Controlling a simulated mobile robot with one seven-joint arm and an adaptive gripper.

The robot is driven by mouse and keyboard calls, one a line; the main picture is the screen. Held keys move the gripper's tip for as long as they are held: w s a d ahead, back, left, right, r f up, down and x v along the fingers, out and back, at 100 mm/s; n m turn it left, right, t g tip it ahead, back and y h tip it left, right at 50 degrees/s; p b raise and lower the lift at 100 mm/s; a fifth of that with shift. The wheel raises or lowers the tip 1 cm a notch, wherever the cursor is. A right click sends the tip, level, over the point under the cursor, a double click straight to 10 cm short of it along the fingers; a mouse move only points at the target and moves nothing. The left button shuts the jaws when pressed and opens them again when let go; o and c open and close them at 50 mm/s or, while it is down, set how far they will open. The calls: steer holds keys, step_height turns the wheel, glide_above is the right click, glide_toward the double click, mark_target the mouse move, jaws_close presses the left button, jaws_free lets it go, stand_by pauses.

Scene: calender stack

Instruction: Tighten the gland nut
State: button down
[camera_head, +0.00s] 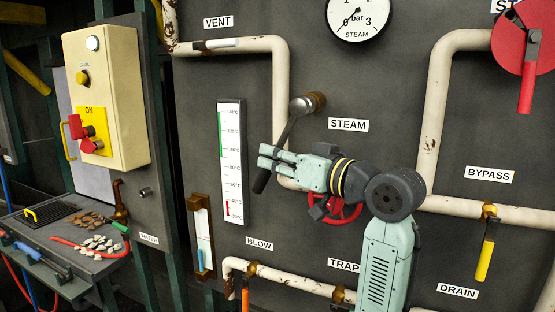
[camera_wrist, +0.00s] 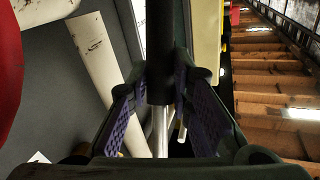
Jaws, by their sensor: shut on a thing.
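The brass gland nut (camera_head: 319,99) sits on the white steam pipe, above the STEAM label. A grey spanner (camera_head: 291,125) has its head at the nut, and its shaft slants down and left. I cannot tell how fully its jaw sits around the nut. My gripper (camera_head: 268,158) is shut on the spanner's black handle (camera_head: 261,181), whose lower end sticks out below the fingers. In the wrist view the black handle (camera_wrist: 160,50) and bright shaft (camera_wrist: 160,128) stand between the purple pads of my gripper (camera_wrist: 165,105). The nut is not visible there.
A red handwheel (camera_head: 347,212) is partly hidden just behind my wrist. White pipes (camera_head: 281,75) run close to the gripper. A thermometer (camera_head: 231,160) is on the panel at left. A yellow bypass lever (camera_head: 486,258) hangs at right.

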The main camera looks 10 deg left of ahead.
steer(key=shift+a, duration=0.1)
steer(key=shift+w+a+b, duration=0.1)
steer(key=shift+a+b, duration=0.15)
steer(key=shift+b, duration=0.25)
steer(key=shift+r+t+y, duration=0.2)
steer(key=shift+t+y, duration=0.1)
steer(key=shift+y, duration=0.1)
steer(key=shift+a+m, duration=0.15)
steer(key=shift+m, duration=0.15)
steer(key=shift+w+a+r+b, duration=0.1)
steer(key=shift+a+b, duration=0.1)
steer(key=shift+b, duration=0.25)
steer(key=shift+a+r+t, duration=0.1)
steer(key=shift+r+t, duration=0.05)
steer(key=shift+t, duration=0.25)
steer(key=shift+w+a+y+b, duration=0.1)
steer(key=shift+a+y+b, duration=0.05)
steer(key=shift+y+b, duration=0.2)
steer(key=shift+a+r+m+t+y, duration=0.2)
steer(key=shift+r+m+t+y, duration=0.05)
steer(key=shift+r+m+t, duration=0.05)
